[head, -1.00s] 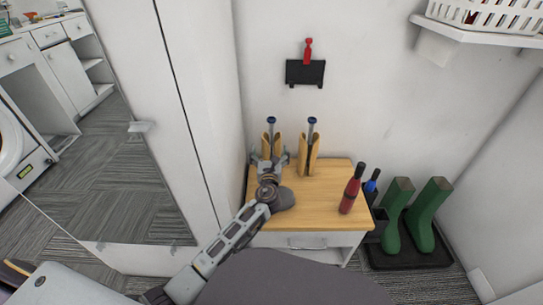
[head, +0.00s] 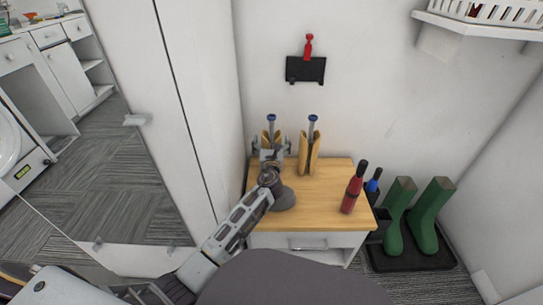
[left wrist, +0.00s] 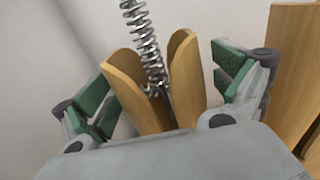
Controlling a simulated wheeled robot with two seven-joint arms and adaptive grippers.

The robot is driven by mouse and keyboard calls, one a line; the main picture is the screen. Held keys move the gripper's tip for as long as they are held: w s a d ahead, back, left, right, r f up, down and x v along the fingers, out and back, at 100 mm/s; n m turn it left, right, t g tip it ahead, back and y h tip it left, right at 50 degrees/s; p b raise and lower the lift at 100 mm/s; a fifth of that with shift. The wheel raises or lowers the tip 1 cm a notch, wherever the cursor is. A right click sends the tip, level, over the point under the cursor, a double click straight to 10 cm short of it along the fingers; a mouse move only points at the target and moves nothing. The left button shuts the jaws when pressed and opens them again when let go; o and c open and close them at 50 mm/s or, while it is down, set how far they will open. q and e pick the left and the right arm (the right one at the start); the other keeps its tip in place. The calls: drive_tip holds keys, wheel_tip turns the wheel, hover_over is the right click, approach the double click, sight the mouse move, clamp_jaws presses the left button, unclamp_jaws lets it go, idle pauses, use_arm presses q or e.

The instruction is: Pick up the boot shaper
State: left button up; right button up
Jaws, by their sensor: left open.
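Two wooden boot shapers with metal springs and blue knobs stand upright on the small cabinet's wooden top. The left boot shaper (head: 271,138) is partly hidden behind my left gripper (head: 269,152). The other boot shaper (head: 310,150) stands just to its right. In the left wrist view, the left boot shaper (left wrist: 186,80) shows its two wooden halves and spring between the green-padded fingers of my left gripper (left wrist: 165,88). The fingers are open, with a gap on each side of the wood. The other shaper (left wrist: 292,75) is at the right edge. My right gripper is not in view.
The cabinet top (head: 320,205) also holds a red bottle (head: 352,190) at its right. Green boots (head: 428,218) stand on a black tray at right. A tall white cabinet (head: 205,110) is close on the left. A red item hangs above a black wall plate (head: 305,70).

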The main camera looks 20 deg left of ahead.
sight(271, 121)
use_arm(q)
drive_tip(key=shift+w, duration=0.1)
idle(0.4)
drive_tip(key=shift+r, duration=0.1)
drive_tip(key=c, duration=1.7)
drive_tip(key=shift+c, duration=0.2)
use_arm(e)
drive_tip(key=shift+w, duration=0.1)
use_arm(q)
drive_tip(key=shift+r, duration=0.1)
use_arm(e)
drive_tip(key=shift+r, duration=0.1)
